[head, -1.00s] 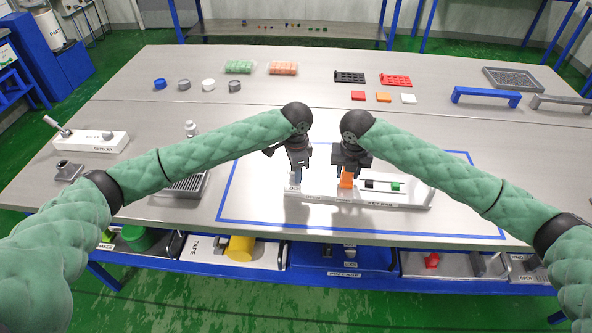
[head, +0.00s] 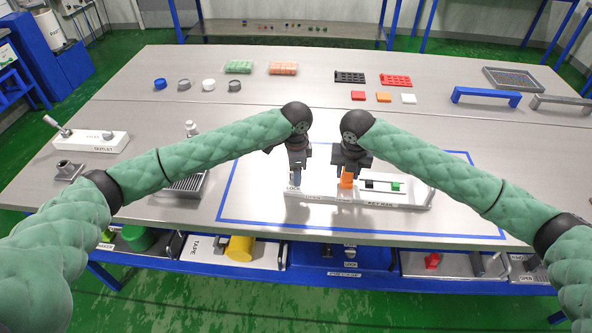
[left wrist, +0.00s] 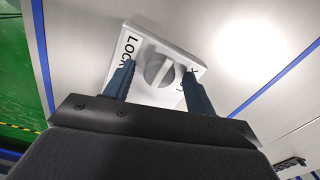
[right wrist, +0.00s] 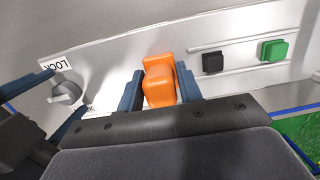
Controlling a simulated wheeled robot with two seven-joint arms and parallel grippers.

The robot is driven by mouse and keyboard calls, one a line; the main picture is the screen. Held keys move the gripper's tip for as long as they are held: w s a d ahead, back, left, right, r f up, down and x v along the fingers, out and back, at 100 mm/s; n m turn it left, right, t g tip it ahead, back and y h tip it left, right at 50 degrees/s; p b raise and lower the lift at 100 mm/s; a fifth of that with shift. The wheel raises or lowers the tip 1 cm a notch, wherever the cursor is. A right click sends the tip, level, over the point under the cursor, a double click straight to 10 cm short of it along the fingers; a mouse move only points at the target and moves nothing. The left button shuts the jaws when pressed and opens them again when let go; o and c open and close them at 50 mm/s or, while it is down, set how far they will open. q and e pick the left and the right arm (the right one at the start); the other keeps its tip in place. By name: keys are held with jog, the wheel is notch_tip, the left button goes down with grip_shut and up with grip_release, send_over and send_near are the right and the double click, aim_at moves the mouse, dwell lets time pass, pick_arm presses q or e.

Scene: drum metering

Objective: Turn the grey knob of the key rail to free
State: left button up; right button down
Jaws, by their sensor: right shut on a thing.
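The white key rail (head: 415,200) lies inside the blue taped frame near the table's front edge. Its grey knob (left wrist: 160,70) sits at the rail's left end, with a pale line across its face and a LOCK label beside it; it also shows in the right wrist view (right wrist: 66,92). My left gripper (left wrist: 158,82) is open, with its fingers on either side of the knob and visible space between. My right gripper (right wrist: 160,90) is shut on an orange block (right wrist: 158,82) on the rail. The second label by the knob is partly hidden by a finger.
A black block (right wrist: 212,62) and a green block (right wrist: 274,49) sit along the slot to the right of the orange block. A grey ribbed tray (head: 188,187) lies to the left of the taped frame. The table behind the rail is mostly clear.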

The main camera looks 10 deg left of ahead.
pick_arm(q)
notch_tip(320, 180, up, 12)
dwell(0.8)
pick_arm(e)
jog(key=c, duration=0.9)
grip_release()
jog(key=shift+o, duration=0.2)
